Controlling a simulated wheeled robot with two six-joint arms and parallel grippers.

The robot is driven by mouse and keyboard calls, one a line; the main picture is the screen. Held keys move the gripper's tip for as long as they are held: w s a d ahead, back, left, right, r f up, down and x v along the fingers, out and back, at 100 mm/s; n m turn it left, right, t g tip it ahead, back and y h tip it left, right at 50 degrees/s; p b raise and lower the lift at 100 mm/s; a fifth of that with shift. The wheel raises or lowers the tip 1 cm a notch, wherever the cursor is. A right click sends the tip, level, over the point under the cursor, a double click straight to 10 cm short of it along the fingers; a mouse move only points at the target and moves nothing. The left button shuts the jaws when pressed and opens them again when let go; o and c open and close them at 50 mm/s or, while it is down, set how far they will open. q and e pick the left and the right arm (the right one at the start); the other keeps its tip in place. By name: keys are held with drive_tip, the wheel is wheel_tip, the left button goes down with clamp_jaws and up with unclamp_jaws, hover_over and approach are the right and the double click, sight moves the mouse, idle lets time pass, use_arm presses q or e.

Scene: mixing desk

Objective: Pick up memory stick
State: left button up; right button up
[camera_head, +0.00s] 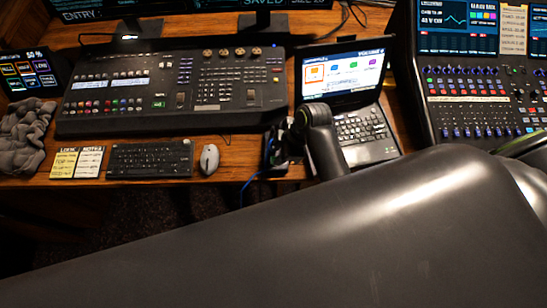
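I cannot make out a memory stick in the head view; it may be hidden behind my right arm or too small to tell. My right gripper (274,152) is low over the desk, between the white mouse and the open laptop. It points down near the desk's front edge. Its fingers are dark and small against dark items, so I cannot tell whether they are open, shut or holding something. My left gripper is not in view.
The wooden desk (225,165) holds a laptop (365,125), a mouse (209,159), a keyboard (150,159), note cards (76,163), grey cloth (25,135), and a control console (175,90). A mixing console (470,115) stands right. A blue cable (246,187) hangs at the front edge.

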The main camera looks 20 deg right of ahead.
sight(274, 157)
drive_tip(key=shift+p+x, duration=0.55)
drive_tip(key=shift+x, duration=1.55)
clamp_jaws()
